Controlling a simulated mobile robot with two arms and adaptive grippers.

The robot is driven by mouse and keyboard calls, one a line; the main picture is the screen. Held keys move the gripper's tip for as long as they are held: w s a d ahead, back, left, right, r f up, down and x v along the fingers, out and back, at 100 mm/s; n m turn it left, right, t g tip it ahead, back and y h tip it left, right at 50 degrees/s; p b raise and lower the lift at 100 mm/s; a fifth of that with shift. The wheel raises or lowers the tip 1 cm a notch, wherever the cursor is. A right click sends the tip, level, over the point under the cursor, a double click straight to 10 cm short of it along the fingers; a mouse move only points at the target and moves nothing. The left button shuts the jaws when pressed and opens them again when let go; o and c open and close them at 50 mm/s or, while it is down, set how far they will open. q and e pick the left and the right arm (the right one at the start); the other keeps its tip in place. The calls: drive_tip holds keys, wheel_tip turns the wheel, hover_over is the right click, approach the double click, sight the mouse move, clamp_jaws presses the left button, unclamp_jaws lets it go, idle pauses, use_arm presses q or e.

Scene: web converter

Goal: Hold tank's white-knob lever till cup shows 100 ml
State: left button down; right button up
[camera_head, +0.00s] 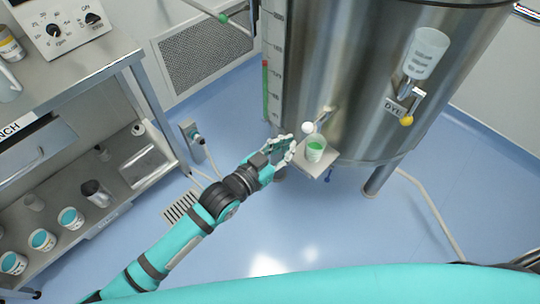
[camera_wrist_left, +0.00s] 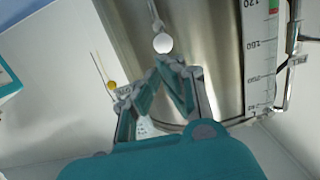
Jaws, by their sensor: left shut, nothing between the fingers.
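The steel tank (camera_head: 370,60) fills the upper right of the head view. The white knob (camera_head: 308,127) of its lever sits low on the tank front, above the cup. In the wrist view the white knob (camera_wrist_left: 162,44) is just beyond my fingertips. The clear cup (camera_head: 315,150) with green liquid stands upright on a small shelf (camera_head: 320,167); its marks are too small to read. My left gripper (camera_head: 290,147) is shut and empty, left of the cup and knob. Its fingertips (camera_wrist_left: 171,63) appear close to the knob; contact cannot be told.
A dye bottle (camera_head: 425,52) with a yellow knob (camera_head: 406,121) is mounted on the tank's right. A level gauge (camera_head: 271,65) runs down its left. A steel bench (camera_head: 80,65) with several cups on its lower shelf stands left. Blue floor (camera_head: 390,245) is open at right.

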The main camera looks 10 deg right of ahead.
use_arm(q)
drive_tip(key=shift+v, duration=2.5)
use_arm(e)
drive_tip(key=shift+w+d+f, duration=0.45)
drive_tip(key=shift+w, duration=0.1)
use_arm(q)
drive_tip(key=shift+w+a+f, duration=0.15)
use_arm(e)
drive_tip(key=shift+a, duration=0.35)
